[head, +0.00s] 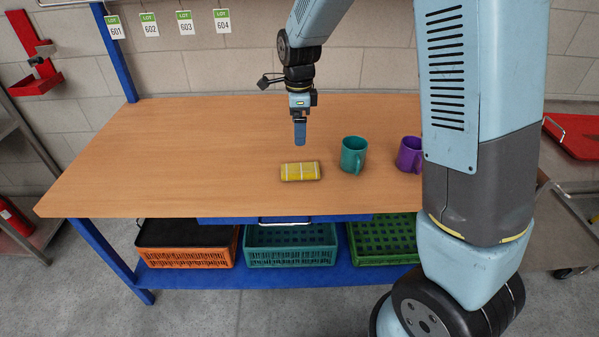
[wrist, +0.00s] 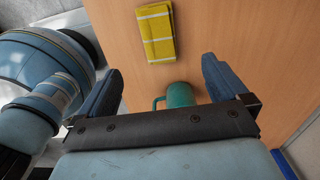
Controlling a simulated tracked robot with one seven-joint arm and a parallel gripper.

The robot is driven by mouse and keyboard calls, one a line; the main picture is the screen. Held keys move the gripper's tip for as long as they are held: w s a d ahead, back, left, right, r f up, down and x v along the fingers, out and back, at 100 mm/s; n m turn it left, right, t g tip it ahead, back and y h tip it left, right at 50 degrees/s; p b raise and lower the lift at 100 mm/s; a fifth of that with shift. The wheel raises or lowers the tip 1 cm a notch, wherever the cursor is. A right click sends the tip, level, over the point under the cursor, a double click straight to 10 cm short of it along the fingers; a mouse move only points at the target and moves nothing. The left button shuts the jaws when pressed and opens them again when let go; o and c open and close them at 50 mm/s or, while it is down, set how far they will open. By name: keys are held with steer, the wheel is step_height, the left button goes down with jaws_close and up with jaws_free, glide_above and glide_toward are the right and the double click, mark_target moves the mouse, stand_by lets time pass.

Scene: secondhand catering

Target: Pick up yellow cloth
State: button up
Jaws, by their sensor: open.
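The yellow cloth (head: 300,172) is a folded, checked bundle with pale lines, lying flat on the wooden table near its front edge. It also shows at the top of the wrist view (wrist: 156,33), beyond the fingertips. My gripper (head: 300,132) hangs above the table, apart from the cloth and seemingly over or behind it. In the wrist view my gripper (wrist: 162,78) has its two blue fingers spread wide with nothing held between them.
A teal mug (head: 353,155) stands just right of the cloth, and a purple mug (head: 410,154) stands farther right, partly behind my arm. The wooden table (head: 150,150) is clear to the left. Orange (head: 186,258), teal (head: 290,257) and green crates (head: 385,250) sit on the shelf below.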

glide_above(300, 168)
steer(key=f, duration=0.9)
steer(key=shift+w+a, duration=0.15)
steer(key=shift+a, duration=0.15)
steer(key=f, duration=0.3)
steer(key=shift+s+d+f, duration=0.2)
steer(key=shift+d+f, duration=0.15)
steer(key=shift+f, duration=0.8)
steer(key=c, duration=1.1)
steer(key=shift+r, duration=0.15)
